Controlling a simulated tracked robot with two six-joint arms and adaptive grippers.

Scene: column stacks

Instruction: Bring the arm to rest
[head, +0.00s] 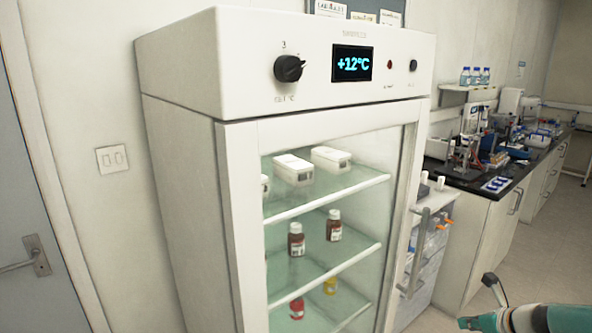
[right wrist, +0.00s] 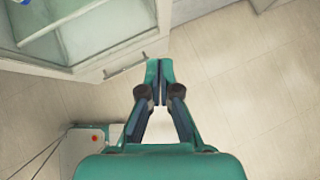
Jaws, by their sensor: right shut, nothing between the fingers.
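My right gripper (head: 468,322) shows at the lower right edge of the head view, low in front of the cabinet's right side. In the right wrist view its green fingers (right wrist: 160,72) meet at the tips, with nothing between them. The floor lies below the fingertips. My left gripper is in neither view.
A white cooling cabinet (head: 180,110) with a glass door stands in the middle, reading +12°C. Its door handle (head: 413,255) sticks out at the right. Boxes and bottles stand on its shelves. A lab bench (head: 480,200) stands behind at the right.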

